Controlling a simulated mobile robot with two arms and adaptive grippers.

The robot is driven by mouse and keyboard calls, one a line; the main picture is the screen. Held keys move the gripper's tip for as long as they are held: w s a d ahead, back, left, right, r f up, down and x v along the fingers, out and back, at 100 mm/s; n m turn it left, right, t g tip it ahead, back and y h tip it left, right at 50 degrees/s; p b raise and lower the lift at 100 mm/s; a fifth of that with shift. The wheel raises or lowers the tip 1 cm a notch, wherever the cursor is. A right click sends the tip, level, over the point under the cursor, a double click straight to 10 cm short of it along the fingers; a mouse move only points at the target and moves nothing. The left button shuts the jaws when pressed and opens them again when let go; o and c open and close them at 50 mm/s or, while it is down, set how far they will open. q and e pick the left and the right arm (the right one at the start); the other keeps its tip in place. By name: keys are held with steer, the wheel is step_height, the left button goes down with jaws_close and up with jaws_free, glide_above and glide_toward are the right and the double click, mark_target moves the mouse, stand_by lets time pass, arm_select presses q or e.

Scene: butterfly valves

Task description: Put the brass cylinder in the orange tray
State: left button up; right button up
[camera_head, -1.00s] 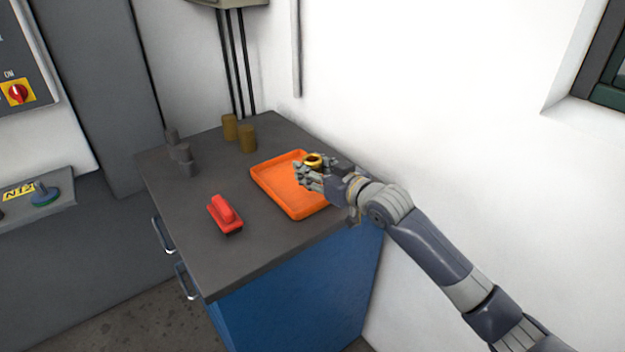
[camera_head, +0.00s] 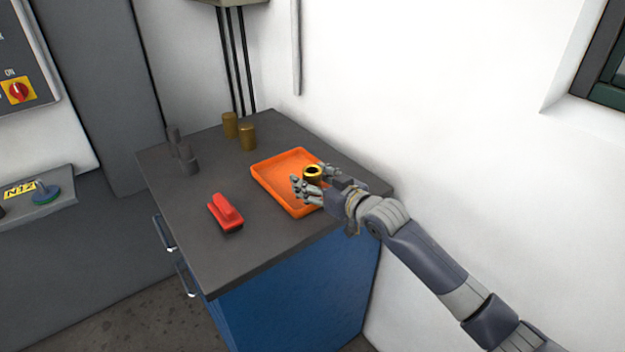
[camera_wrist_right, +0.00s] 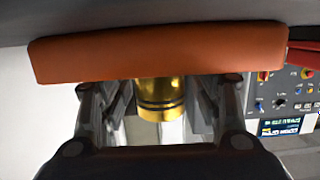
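The brass cylinder (camera_head: 313,171), with a dark hole in its top, stands upright over the right part of the orange tray (camera_head: 265,178). My right gripper (camera_head: 310,182) is around it with its fingers spread, one on each side. In the right wrist view the brass cylinder (camera_wrist_right: 161,97) sits between the fingers of my right gripper (camera_wrist_right: 160,100), with narrow gaps beside it. The orange tray wall (camera_wrist_right: 150,55) hides the cylinder's far end there, so its contact with the tray floor cannot be seen. My left gripper is not in view.
A red-handled brush-like object (camera_head: 226,212) lies left of the tray on the grey bench top (camera_head: 200,250). Two brownish cylinders (camera_head: 248,137) and several grey pieces (camera_head: 188,160) stand at the back. A white wall (camera_head: 420,110) rises close behind the bench.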

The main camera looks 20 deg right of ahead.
steer(key=shift+r, duration=0.1)
steer(key=v, duration=1.2)
steer(key=shift+b, duration=0.35)
steer(key=shift+w, duration=0.1)
